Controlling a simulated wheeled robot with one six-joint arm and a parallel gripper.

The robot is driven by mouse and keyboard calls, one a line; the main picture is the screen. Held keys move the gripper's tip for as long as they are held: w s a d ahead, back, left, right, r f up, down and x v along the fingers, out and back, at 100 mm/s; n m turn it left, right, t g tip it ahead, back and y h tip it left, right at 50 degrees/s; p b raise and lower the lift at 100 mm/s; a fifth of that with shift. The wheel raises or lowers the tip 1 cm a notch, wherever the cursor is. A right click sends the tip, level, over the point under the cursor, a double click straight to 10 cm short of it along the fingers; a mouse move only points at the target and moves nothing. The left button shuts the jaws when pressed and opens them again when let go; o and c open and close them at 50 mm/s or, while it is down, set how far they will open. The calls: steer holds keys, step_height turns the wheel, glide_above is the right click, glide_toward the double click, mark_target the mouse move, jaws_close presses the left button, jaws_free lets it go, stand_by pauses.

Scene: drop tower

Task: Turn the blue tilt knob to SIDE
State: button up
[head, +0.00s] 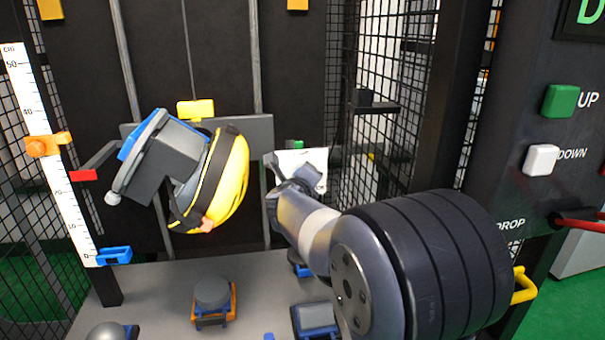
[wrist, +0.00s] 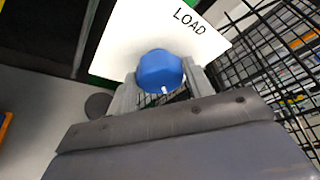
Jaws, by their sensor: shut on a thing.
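The blue tilt knob (wrist: 160,68) sits on a white plate (wrist: 125,45) in the wrist view. The word LOAD is printed on the plate; no SIDE label is readable. A small white mark shows on the knob's edge nearest the camera. My gripper (wrist: 162,78) has one finger on each side of the knob and is shut on it. In the head view my gripper (head: 296,183) is in front of the white plate (head: 312,160), and the knob is hidden behind it.
A tilted yellow helmet-like thing (head: 228,180) with a grey block (head: 165,165) hangs left of my gripper. A ruler (head: 45,140) stands at far left. Black mesh (head: 395,60) rises behind. The right panel has a green UP button (head: 561,101) and white DOWN button (head: 541,160).

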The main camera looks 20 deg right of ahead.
steer(key=shift+r+m+y+p, duration=0.1)
steer(key=shift+m+y+p, duration=0.4)
steer(key=shift+m, duration=0.3)
steer(key=o, duration=1)
steer(key=shift+c, duration=0.2)
steer(key=p+v, duration=0.2)
steer(key=v, duration=0.8)
steer(key=shift+s+a+p, duration=0.15)
steer(key=shift+s+p, duration=0.2)
